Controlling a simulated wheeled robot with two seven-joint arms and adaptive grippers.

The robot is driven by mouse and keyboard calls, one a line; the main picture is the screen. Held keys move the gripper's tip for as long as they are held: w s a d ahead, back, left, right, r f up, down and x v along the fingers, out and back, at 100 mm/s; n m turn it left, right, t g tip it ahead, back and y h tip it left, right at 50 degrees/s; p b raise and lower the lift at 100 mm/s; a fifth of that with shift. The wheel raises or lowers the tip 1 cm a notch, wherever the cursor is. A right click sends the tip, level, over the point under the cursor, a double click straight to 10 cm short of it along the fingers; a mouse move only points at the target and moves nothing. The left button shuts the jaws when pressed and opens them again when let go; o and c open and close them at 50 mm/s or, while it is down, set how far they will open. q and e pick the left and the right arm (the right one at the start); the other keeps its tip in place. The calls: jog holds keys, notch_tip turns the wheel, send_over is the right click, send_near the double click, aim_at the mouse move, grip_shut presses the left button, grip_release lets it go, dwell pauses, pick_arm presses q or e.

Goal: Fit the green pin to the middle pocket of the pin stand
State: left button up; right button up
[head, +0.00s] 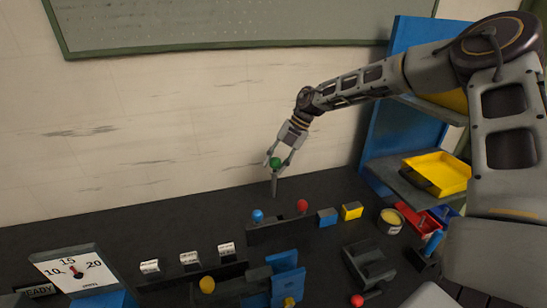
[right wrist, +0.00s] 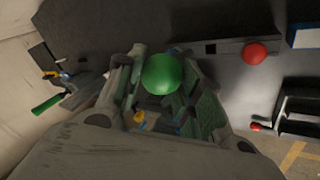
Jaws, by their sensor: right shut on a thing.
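The green pin has a round green head (head: 275,163) and a thin grey shaft pointing down. My right gripper (head: 275,165) is shut on it and holds it upright in the air. In the right wrist view the green head (right wrist: 162,74) sits between the fingers and hides the shaft. The dark pin stand (head: 280,233) is below the pin in the head view, apart from its tip. A blue-headed pin (head: 257,215) is at the stand's left end and a red-headed pin (head: 302,206) at its right end. My left gripper is out of view.
A blue block (head: 327,217) and a yellow block (head: 352,211) stand right of the pin stand, then a round tin (head: 390,221). A yellow tray (head: 437,174) is on the right shelf. A dial board (head: 75,270) and small labels are at the left. Bare tabletop lies behind the stand.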

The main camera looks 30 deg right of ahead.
jog(key=shift+s+a+f+n, duration=0.15)
jog(key=shift+s+n, duration=0.15)
jog(key=shift+s, duration=0.1)
jog(key=shift+n+t+h, duration=0.5)
jog(key=shift+n+h, duration=0.2)
jog(key=shift+n, duration=0.1)
jog(key=s, duration=0.2)
jog(key=s+f, duration=0.1)
jog(key=s, duration=0.1)
jog(key=shift+s+a+f, duration=0.15)
jog(key=shift+a, duration=0.05)
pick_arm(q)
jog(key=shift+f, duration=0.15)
